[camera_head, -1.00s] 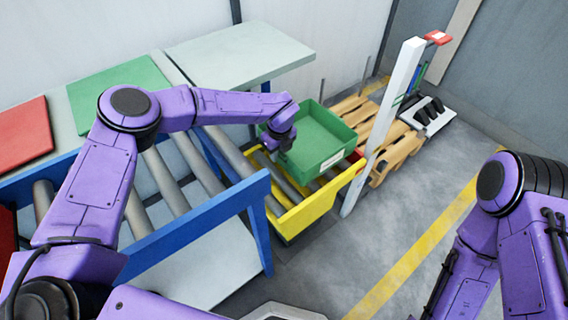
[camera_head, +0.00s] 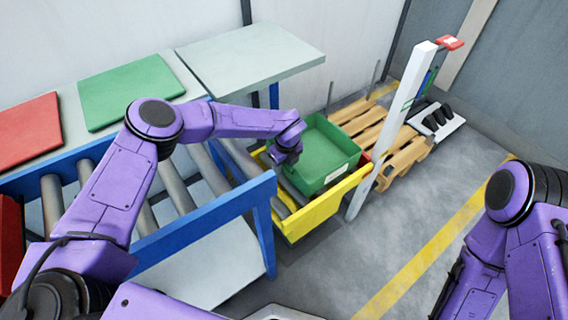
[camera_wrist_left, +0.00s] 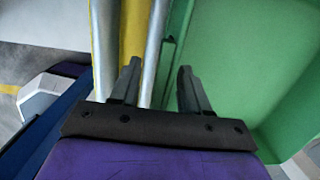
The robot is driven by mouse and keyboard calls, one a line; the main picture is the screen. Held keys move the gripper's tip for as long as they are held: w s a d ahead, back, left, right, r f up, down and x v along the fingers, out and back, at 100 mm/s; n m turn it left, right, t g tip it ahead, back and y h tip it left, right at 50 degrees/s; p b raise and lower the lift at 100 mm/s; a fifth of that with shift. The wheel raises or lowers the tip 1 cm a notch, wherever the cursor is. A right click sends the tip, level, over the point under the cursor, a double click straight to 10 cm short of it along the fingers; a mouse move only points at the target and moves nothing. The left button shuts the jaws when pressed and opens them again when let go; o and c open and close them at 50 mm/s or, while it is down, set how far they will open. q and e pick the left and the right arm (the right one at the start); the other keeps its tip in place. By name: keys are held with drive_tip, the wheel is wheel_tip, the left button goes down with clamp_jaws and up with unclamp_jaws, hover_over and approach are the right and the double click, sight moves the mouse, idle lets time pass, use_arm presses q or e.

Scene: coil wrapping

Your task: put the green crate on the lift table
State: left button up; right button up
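The green crate (camera_head: 328,153) sits upright on the yellow lift table (camera_head: 328,207), over its rollers, in the head view. My left gripper (camera_head: 290,158) is at the crate's left side, its fingertips hidden by the wrist there. In the left wrist view my left gripper (camera_wrist_left: 158,85) has its fingers spread apart. The crate (camera_wrist_left: 245,75) fills the right side, with its wall edge near the right finger, and a roller shows in the gap. I cannot tell whether a finger touches the wall. My right gripper is out of view; only its arm shows.
A blue-framed roller conveyor (camera_head: 205,218) stands to the left of the lift table. A white post (camera_head: 392,130) rises at the table's right end, with a wooden pallet (camera_head: 408,150) behind. A grey tabletop (camera_head: 250,58) is at the back. The floor at the right is clear.

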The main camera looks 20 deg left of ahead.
use_arm(q)
drive_tip(key=r, duration=0.8)
drive_tip(key=s+d+r, duration=0.1)
drive_tip(key=r, duration=0.3)
drive_tip(key=shift+r+p, duration=0.1)
drive_tip(key=shift+p, duration=0.3)
drive_tip(key=shift+d, duration=0.15)
